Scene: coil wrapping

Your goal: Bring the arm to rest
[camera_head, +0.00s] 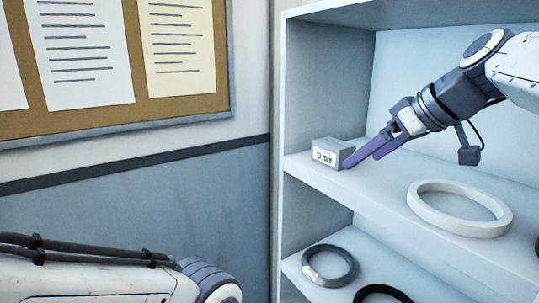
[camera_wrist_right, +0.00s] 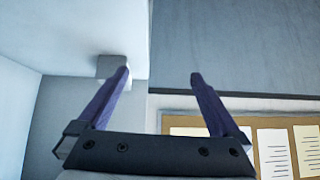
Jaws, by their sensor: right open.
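My right arm (camera_head: 455,98) reaches in from the upper right over the upper shelf. Its gripper (camera_head: 361,161) points down and to the left, with two purple fingers spread apart and nothing between them. The fingertips are close beside a small grey box (camera_head: 345,148) with a white label; I cannot tell whether they touch it. In the right wrist view the open fingers (camera_wrist_right: 158,74) show again, and the left one overlaps the small grey box (camera_wrist_right: 110,64). My left arm (camera_head: 90,275) lies along the lower left edge; its gripper is out of view.
A white ring (camera_head: 413,205) lies on the upper shelf (camera_head: 335,183), right of the box. A black ring (camera_head: 348,278) with a pale tag and another black ring (camera_head: 372,290) lie on the lower shelf. A notice board (camera_head: 222,95) hangs on the left wall.

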